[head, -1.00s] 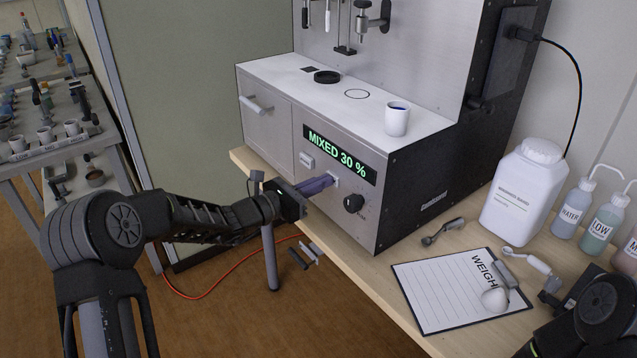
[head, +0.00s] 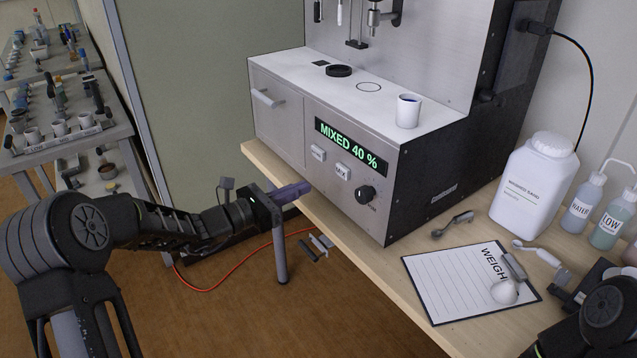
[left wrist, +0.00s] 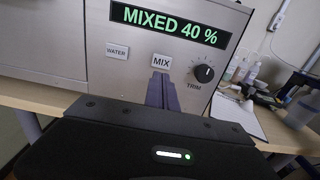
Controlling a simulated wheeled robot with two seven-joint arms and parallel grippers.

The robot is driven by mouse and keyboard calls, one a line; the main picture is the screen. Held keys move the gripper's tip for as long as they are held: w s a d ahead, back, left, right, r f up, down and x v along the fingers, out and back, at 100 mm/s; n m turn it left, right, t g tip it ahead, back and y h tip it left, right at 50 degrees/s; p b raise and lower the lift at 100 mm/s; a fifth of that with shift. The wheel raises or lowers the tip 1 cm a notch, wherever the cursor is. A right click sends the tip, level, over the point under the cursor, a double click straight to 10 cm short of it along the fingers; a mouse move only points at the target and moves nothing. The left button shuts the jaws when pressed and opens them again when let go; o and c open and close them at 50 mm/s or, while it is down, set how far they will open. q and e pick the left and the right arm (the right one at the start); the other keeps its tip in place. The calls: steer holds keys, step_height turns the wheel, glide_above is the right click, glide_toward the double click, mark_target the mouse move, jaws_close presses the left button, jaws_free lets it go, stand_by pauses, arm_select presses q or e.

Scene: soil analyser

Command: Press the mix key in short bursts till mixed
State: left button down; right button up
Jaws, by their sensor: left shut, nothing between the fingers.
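The soil analyser (head: 420,175) stands on the bench with its display (head: 351,147) reading "MIXED 40 %". The MIX key (head: 343,172) is on its front panel, beside the water key (head: 318,153) and the trim knob (head: 365,194). In the left wrist view the MIX key (left wrist: 161,61) shows just above the fingertips. My left gripper (head: 306,187) is shut and empty, in front of the panel, apart from the key in the head view. My right gripper (head: 570,298) is only partly seen at the lower right; its jaws are unclear.
A white cup (head: 408,111) stands on the analyser's top. On the bench are a clipboard (head: 450,285), a metal scoop (head: 452,224), a large white jar (head: 535,190) and labelled bottles (head: 580,203). The bench's front edge runs just below the analyser.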

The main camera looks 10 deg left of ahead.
arm_select(q)
steer(key=shift+v, duration=2.15)
arm_select(e)
steer(key=shift+s+a, duration=0.1)
